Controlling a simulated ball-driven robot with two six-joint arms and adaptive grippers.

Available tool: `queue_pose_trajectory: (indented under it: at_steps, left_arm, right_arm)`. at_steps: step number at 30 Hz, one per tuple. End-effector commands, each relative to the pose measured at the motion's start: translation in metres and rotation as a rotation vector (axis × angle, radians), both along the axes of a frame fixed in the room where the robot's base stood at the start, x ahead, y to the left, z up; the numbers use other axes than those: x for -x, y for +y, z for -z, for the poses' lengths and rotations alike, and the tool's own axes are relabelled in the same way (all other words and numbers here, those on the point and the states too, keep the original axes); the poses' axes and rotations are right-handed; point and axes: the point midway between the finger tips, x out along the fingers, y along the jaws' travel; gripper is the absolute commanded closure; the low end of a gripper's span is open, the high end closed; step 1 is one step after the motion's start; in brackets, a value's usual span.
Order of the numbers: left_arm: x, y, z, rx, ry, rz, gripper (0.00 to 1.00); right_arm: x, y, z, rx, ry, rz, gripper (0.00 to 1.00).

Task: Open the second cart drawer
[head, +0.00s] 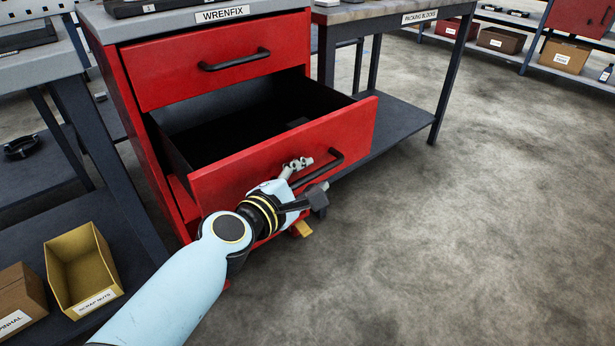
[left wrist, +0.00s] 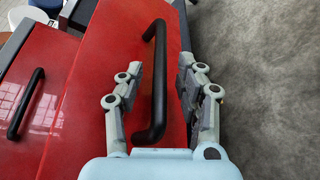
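The red cart (head: 150,160) has its second drawer (head: 235,160) pulled well out, and its dark, mostly empty-looking inside shows. The top drawer (head: 190,75) above it is shut. The second drawer's black handle (head: 318,170) runs along the front. My left gripper (head: 308,178) is at this handle. In the left wrist view its fingers (left wrist: 162,88) are spread on either side of the handle (left wrist: 157,75), with a visible gap on the right side; contact on the left cannot be told. My right gripper is not in view.
A grey workbench (head: 400,12) stands right of the cart, its dark lower shelf (head: 400,125) near the drawer's right end. Another bench with a yellow bin (head: 85,268) and a cardboard box (head: 20,300) stands at left. The floor (head: 450,240) at right is clear.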

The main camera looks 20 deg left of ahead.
Motion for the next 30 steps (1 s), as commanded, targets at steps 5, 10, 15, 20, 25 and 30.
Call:
queue_pose_trajectory:
  at_steps: [5, 10, 15, 20, 25, 30]
  left_arm:
    - [0.0, 0.0, -0.001, 0.0, -0.001, -0.001, 0.64]
    - [0.016, 0.003, -0.003, -0.001, 0.001, 0.001, 0.64]
    - [0.052, 0.009, -0.011, 0.0, 0.001, 0.0, 0.64]
    - [0.086, 0.015, -0.018, 0.0, 0.001, 0.0, 0.64]
    - [0.108, 0.019, -0.024, 0.0, 0.001, 0.001, 0.64]
    - [0.116, 0.02, -0.026, 0.0, 0.0, 0.0, 0.64]
  right_arm:
    - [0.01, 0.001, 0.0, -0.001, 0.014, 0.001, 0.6]
    - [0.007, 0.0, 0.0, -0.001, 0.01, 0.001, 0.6]
    - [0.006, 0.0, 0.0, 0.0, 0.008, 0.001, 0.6]
    - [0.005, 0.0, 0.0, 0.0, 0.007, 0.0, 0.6]
    - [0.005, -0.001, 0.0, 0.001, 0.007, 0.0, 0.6]
    - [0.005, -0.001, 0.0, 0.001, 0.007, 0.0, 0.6]
